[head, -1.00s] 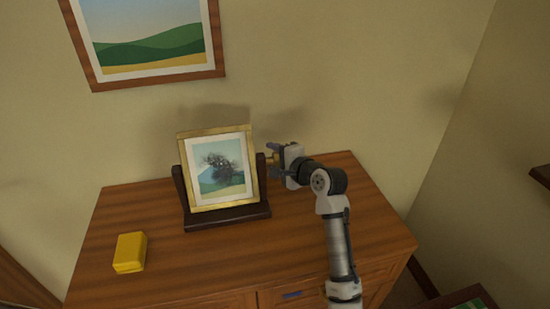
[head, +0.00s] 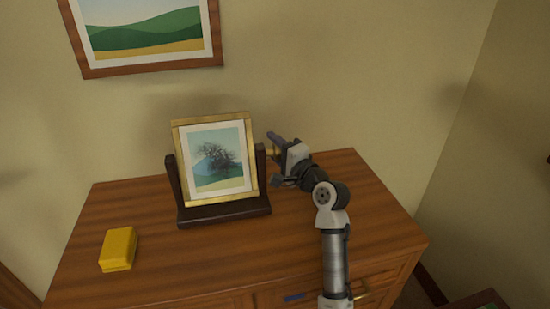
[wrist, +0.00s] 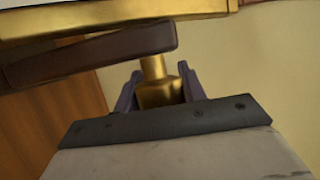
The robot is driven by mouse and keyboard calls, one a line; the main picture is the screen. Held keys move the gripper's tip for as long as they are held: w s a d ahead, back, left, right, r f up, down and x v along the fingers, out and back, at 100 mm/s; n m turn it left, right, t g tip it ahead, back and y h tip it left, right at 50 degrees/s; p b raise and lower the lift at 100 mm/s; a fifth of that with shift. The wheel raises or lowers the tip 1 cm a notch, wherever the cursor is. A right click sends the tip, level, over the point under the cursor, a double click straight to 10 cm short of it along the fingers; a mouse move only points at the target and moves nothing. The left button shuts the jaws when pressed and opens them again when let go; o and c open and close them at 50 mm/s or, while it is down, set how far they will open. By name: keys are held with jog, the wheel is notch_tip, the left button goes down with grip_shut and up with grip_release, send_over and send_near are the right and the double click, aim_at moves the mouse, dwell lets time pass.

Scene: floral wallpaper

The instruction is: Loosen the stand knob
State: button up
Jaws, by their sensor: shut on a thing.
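A gold picture frame (head: 254,166) holding a tree picture stands tilted in a dark wooden stand (head: 222,213) on the dresser. The brass stand knob (wrist: 158,92) sticks out from the stand's right upright; in the head view, only a small gold bit of the knob (head: 275,153) shows. My gripper (head: 272,158) is at the right of the stand, turned about its own axis. In the wrist view, its two purple fingers lie on either side of the knob, shut on it. The fingers partly hide the knob's sides.
A yellow box (head: 118,249) lies on the dresser top (head: 300,240), at the left front. The dresser top right of the stand is clear under my arm. A landscape picture (head: 146,70) hangs on the wall behind.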

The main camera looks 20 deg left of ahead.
dwell(0.3)
jog(key=o, duration=1)
jog(key=b+v, duration=0.3)
jog(key=v, duration=1)
jog(key=shift+s+d+f, duration=0.15)
jog(key=shift+s+d, duration=0.15)
